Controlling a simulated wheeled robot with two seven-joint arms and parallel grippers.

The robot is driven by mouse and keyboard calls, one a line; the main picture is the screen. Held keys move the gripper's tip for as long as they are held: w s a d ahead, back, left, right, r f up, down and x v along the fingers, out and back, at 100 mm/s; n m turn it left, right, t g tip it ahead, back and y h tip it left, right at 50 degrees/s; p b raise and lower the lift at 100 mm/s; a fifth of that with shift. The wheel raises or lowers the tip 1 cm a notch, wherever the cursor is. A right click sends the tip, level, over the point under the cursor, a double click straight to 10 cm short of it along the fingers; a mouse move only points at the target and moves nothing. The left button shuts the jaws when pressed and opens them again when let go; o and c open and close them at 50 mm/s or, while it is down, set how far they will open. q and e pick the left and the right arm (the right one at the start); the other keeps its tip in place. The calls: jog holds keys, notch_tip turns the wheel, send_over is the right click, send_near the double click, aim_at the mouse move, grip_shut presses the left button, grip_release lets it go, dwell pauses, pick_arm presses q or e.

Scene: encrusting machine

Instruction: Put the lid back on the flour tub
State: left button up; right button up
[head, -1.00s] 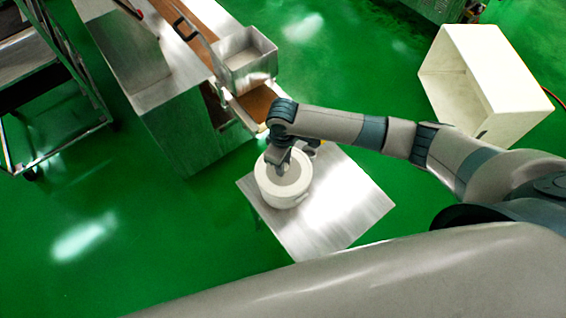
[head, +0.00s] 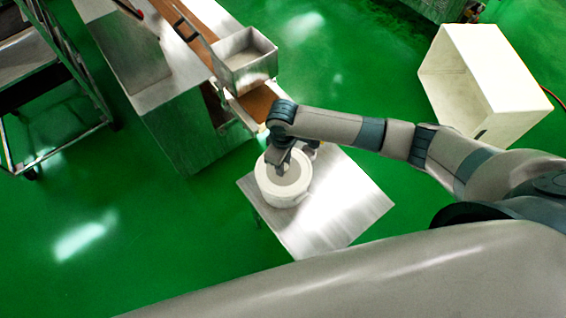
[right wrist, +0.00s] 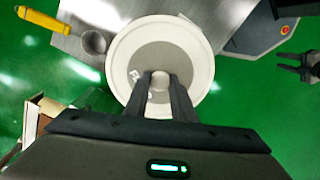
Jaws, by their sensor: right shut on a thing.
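The white round flour tub (head: 282,199) stands upright on the small metal table. My right gripper (head: 283,168) is over its middle, pointing down. In the right wrist view, the fingers (right wrist: 160,84) are shut on the small pale knob of the lid (right wrist: 160,51), a round disc with a grey middle and a wide white rim. The lid is level and lined up over the tub's mouth. I cannot tell whether it rests on the tub or hangs just above it. My left gripper (right wrist: 285,62) shows small at the right edge of the right wrist view, its fingers apart and empty.
The metal table (head: 335,215) has bare room to the right of the tub. A machine with a metal hopper (head: 248,72) stands behind it. A white open box (head: 495,85) is at the right. A yellow handle (right wrist: 45,18) and a grey round cup (right wrist: 94,42) lie beside the tub.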

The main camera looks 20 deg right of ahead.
jog(key=shift+p, duration=0.45)
dwell(0.6)
dwell(0.4)
jog(key=o, duration=1.1)
jog(key=shift+o, duration=0.8)
jog(key=o, duration=0.4)
jog(key=shift+c, duration=0.2)
jog(key=shift+r+p, duration=2.45)
jog(key=shift+p, duration=0.4)
jog(key=shift+r+p, duration=0.3)
jog(key=shift+r, duration=0.7)
